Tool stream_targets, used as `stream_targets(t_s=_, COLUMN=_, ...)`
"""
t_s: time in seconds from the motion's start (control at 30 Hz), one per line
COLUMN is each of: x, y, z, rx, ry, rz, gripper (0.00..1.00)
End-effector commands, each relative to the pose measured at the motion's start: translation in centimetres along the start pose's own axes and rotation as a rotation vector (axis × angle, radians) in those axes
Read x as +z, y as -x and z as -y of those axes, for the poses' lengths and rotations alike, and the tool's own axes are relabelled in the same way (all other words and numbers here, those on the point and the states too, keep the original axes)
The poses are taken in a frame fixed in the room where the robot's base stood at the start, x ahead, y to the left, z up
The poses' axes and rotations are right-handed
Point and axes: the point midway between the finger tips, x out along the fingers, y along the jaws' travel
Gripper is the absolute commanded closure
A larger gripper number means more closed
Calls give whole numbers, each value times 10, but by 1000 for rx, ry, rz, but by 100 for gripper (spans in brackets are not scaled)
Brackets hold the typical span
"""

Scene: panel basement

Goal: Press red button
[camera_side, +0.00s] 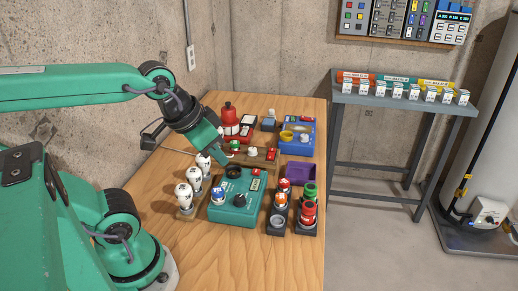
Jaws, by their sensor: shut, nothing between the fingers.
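Several small red parts could be the red button, and I cannot tell which is meant. One red part (255,172) is at the back right of the teal box (232,214). Another red part (271,154) is on the right end of a wooden block. My gripper (219,159) is shut and empty, pointing down just behind the teal box, left of these red parts. Its fingertips are small and partly hard to make out. I see no contact with a button.
White bulbs (184,193) stand left of the teal box. Dark holders with red, green and orange cylinders (308,211) stand to its right. A red bottle-shaped thing (229,112) is behind. The wooden table (285,261) is clear at the front. A grey shelf (400,101) stands apart.

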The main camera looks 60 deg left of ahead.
Motion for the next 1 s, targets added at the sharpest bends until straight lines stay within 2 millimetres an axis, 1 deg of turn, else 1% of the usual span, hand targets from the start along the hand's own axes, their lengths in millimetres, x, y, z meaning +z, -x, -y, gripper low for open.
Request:
stream_targets(t_s=0.27, x=-3, y=-2, z=1, rx=-3, ry=18, rz=-1, gripper=100)
stream_targets(t_s=0.47, x=-15, y=-10, z=7, rx=-13, ry=92, rz=-10, gripper=100)
stream_targets(t_s=0.67, x=-36, y=-26, z=19, rx=-31, ry=236, rz=-29, gripper=100)
stream_targets(t_s=1.0, x=-74, y=-64, z=50, rx=-64, ry=533, rz=-81, gripper=100)
